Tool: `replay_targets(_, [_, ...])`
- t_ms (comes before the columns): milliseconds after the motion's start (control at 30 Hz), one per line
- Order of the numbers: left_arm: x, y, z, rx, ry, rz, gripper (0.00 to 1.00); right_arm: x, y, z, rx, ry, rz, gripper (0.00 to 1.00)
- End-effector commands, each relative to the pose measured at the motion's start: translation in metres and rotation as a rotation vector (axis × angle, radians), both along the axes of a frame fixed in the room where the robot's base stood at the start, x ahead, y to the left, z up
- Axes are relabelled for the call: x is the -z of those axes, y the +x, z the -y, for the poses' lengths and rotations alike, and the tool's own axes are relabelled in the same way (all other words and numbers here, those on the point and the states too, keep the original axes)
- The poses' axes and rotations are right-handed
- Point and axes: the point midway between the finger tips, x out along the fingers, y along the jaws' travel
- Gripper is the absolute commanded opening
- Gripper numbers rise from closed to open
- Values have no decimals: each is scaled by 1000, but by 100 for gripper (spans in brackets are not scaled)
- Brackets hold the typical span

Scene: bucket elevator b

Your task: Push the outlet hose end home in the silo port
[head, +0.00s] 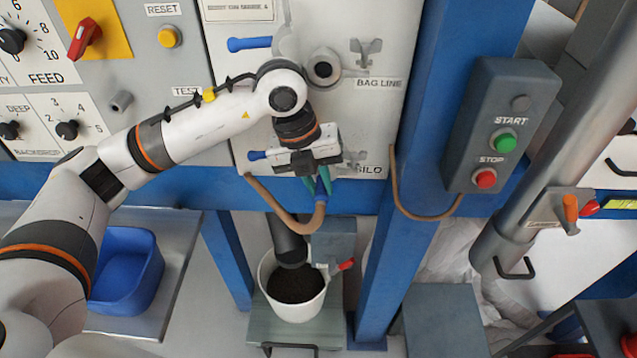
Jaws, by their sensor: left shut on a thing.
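My left gripper (318,186) is at the lower edge of the white panel, just left of the SILO label (370,170). Its teal fingers are shut on the upper end of the tan outlet hose (292,222). The hose loops down and back up to the fingers, where a blue collar shows. The silo port is hidden behind my gripper and wrist, so I cannot tell whether the hose end touches it or sits in it. The BAG LINE port (323,69) above is open, with a dark bore. My right gripper is not in view.
A white bucket of dark grains (297,309) stands below under a black spout (288,246). A blue post (408,190) and the START/STOP box (503,125) are to the right. A blue bin (126,270) is at lower left. Wing-handled clamps (366,52) flank the ports.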

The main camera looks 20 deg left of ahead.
Motion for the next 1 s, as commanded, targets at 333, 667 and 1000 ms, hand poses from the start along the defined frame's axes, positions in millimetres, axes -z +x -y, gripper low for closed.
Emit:
replay_targets(333, [-1, 3, -1, -2, -1, 4, 43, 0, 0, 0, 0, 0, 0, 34])
replay_targets(667, [-2, 3, -2, -3, 1, 2, 44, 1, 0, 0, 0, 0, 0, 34])
replay_targets(1000, [-58, 0, -17, -6, -1, 10, 44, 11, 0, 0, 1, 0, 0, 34])
